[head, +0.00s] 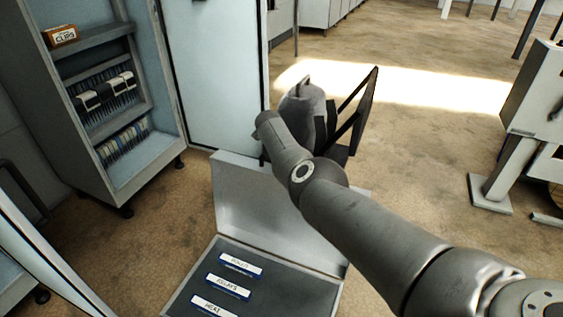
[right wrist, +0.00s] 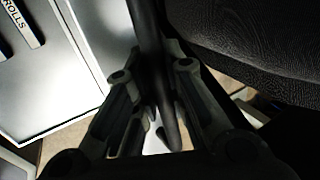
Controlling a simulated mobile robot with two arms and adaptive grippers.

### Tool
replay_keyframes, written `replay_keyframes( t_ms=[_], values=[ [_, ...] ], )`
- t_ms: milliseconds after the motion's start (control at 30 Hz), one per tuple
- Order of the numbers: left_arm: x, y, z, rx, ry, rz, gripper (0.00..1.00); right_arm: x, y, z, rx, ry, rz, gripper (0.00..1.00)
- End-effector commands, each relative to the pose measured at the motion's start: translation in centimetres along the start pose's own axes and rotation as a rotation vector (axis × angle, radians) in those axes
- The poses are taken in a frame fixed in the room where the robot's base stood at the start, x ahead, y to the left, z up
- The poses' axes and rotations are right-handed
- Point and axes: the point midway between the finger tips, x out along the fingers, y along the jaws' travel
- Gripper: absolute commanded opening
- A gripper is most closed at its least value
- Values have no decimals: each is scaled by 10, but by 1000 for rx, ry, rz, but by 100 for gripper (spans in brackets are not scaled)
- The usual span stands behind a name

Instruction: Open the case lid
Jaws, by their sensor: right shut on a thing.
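The case (head: 192,257) lies on the floor in the lower part of the head view. Its grey lid (head: 265,215) stands raised at the back, inner face showing. Blue-and-white labelled items (head: 228,286) lie in the base. My right arm crosses in front of the lid and hides part of its top edge. My left gripper is not in view.
A cabinet (head: 165,165) with an open door (head: 215,75) stands behind the case at left. A dark, chair-like frame (head: 367,100) is behind my arm. A grey machine (head: 535,90) stands at right.

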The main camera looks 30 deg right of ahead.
Motion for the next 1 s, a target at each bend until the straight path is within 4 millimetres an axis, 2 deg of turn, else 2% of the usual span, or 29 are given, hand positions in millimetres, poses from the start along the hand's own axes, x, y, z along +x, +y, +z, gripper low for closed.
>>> replay_keyframes(
  t_ms=[667, 700, 867, 1000],
  values=[
    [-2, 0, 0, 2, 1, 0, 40, 4, 3, -3, -6, 5, 22, 0],
    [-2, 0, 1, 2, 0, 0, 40, 4, 3, -3, -6, 5, 22, 14],
    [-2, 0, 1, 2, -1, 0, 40, 3, 2, -3, -4, 4, 21, 35],
    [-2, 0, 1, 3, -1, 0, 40, 3, 2, -3, -3, 3, 21, 35]
  ],
)
